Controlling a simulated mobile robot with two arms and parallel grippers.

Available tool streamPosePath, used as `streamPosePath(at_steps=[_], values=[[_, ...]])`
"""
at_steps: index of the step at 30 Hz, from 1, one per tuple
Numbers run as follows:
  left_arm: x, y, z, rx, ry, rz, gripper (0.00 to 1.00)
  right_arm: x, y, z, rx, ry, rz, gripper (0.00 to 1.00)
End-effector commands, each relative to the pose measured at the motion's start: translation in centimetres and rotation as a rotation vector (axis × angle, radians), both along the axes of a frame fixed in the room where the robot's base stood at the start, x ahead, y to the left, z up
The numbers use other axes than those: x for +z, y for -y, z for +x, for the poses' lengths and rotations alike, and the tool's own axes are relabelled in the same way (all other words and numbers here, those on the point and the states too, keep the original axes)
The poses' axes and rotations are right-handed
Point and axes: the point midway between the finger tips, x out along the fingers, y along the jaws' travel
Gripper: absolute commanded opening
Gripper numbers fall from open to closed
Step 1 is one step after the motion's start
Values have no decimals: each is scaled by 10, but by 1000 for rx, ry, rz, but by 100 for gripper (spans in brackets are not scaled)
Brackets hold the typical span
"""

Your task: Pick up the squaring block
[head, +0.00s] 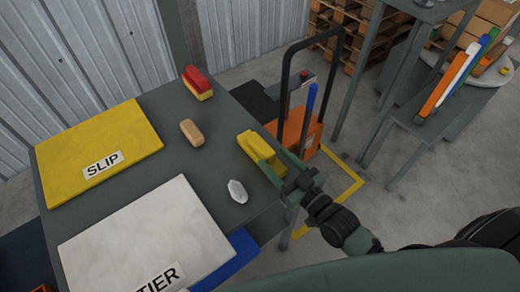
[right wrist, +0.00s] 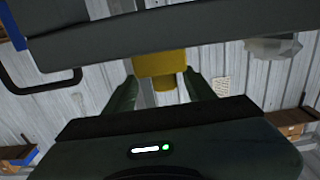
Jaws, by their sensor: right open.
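A yellow stepped block (head: 254,147), which looks like the squaring block, sits at the right edge of the dark grey table (head: 150,100). My right gripper (head: 281,168) is at its right side, over the table edge, with its green fingers open. In the right wrist view the yellow block (right wrist: 160,64) shows ahead, between the two open fingers (right wrist: 161,88). I cannot tell whether the fingers touch it. My left gripper is not in view.
A tan block (head: 192,132), a red and yellow block (head: 197,83) and a white lump (head: 237,191) lie on the table. Yellow (head: 80,140) and white (head: 130,225) labelled boards cover its left and front. An orange pallet truck (head: 293,130) stands beyond the right edge.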

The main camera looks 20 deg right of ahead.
Motion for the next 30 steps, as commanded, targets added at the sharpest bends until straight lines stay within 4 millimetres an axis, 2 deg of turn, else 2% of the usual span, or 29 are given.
streamPosePath(at_steps=[9, 17, 18, 24, 30], values=[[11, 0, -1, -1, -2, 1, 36, 2, -19, 40, 0, 2, 0, 55], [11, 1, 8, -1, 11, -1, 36, 1, -21, 43, 0, 0, -1, 55], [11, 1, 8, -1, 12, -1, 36, 1, -21, 43, 0, 0, -1, 52], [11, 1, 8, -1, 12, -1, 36, 1, -21, 42, 0, 0, -1, 0], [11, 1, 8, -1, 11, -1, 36, 2, -21, 43, 0, 3, 0, 0]])
